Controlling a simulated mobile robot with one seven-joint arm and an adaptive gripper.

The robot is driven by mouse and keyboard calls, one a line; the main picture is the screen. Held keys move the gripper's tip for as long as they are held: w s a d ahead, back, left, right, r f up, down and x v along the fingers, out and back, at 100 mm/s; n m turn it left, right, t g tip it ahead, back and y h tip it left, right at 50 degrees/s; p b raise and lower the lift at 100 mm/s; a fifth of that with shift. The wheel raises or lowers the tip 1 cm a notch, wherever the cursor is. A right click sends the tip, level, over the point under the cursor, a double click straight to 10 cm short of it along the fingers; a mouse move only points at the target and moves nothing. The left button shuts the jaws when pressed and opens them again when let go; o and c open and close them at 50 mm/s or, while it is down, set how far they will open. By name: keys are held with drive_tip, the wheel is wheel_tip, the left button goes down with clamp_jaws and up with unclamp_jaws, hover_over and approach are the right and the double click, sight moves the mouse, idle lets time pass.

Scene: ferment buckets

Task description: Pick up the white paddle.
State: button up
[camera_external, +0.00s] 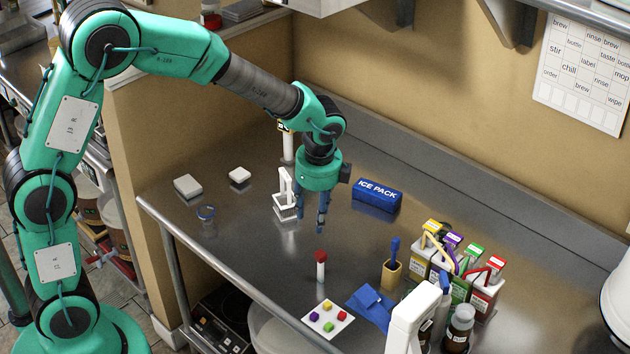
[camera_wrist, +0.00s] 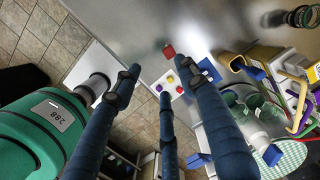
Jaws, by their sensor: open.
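No plainly paddle-shaped white thing stands out. A white upright piece on a flat white base (camera_external: 285,193) stands on the steel counter, just left of my gripper in the external view; I cannot tell whether it is the paddle. A larger white angled piece (camera_external: 410,318) rises at the bottom edge, partly cut off. My gripper (camera_external: 322,218) points down above the counter with its blue fingers spread and empty. In the wrist view the fingers (camera_wrist: 168,80) are apart, with nothing between them but counter and small items beyond.
A red-capped vial (camera_external: 320,265) and a white card with coloured cubes (camera_external: 328,318) are in front. A blue ice pack (camera_external: 377,195) lies behind right. Several labelled containers (camera_external: 485,287) and a tan holder (camera_external: 391,273) crowd the right. Counter left of the vial is mostly clear.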

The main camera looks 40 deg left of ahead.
sight(322, 254)
drive_tip(key=shift+m, duration=0.9)
drive_tip(key=f, duration=0.1)
drive_tip(key=w+d+f, duration=0.1)
drive_tip(key=f, duration=0.1)
drive_tip(key=shift+w+d+f, duration=0.25)
drive_tip(key=shift+d+f, duration=0.05)
drive_tip(key=shift+f, duration=0.05)
drive_tip(key=shift+g+p, duration=0.3)
drive_tip(key=f, duration=0.6)
drive_tip(key=a+f+b, duration=0.1)
drive_tip(key=f, duration=0.2)
drive_tip(key=shift+w, duration=0.25)
drive_tip(key=shift+a+f+b, duration=0.2)
drive_tip(key=shift+f, duration=1.1)
drive_tip(key=shift+a+f+b, duration=0.15)
drive_tip(key=shift+f, duration=1.15)
drive_tip(key=shift+c, duration=0.5)
drive_tip(key=c, duration=0.9)
